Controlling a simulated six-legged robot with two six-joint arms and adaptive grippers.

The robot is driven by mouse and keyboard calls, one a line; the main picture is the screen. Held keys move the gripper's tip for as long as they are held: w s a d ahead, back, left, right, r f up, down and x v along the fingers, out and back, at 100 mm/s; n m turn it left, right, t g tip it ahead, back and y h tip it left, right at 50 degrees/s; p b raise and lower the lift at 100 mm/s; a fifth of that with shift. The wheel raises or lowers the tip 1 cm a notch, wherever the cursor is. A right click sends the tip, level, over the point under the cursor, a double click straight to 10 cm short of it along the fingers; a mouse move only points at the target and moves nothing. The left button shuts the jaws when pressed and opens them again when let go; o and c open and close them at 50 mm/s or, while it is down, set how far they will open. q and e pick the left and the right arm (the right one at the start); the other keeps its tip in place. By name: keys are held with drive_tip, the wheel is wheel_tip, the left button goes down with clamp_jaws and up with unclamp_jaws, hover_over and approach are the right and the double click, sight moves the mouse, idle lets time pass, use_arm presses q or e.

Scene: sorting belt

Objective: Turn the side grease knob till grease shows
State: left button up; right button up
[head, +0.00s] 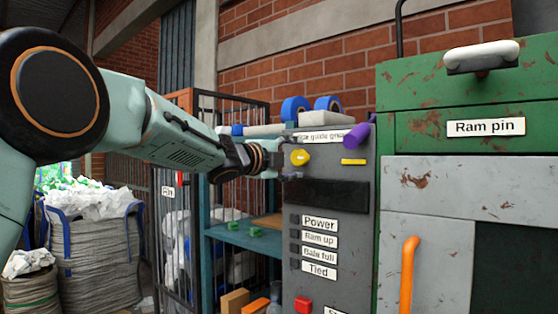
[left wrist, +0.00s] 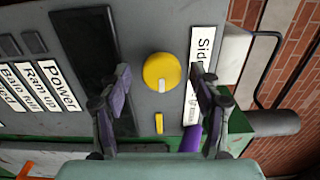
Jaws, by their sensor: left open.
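The yellow grease knob (head: 300,157) sits on the upper part of the grey control panel (head: 350,235), just below a white label (head: 322,135) that is partly hidden and seems to read "side guide grease". In the left wrist view the round knob (left wrist: 161,72) has a pale pointer mark on its lower edge. My left gripper (head: 287,160) is open at the left side of the knob. In the left wrist view its two fingers (left wrist: 162,92) stand apart on either side of the knob, with no clear contact. No grease shows. My right gripper is not in view.
A yellow bar (head: 354,162) and a purple cylinder (head: 356,137) are right of the knob. A dark display (head: 325,192) lies below. The green machine (head: 455,90), with an orange handle (head: 409,275), stands at right. A wire cage (head: 180,235) stands behind my left arm.

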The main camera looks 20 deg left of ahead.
use_arm(q)
drive_tip(key=v, duration=1.1)
drive_tip(key=shift+s+a, duration=0.15)
drive_tip(key=shift+s, duration=0.15)
drive_tip(key=shift+w, duration=0.1)
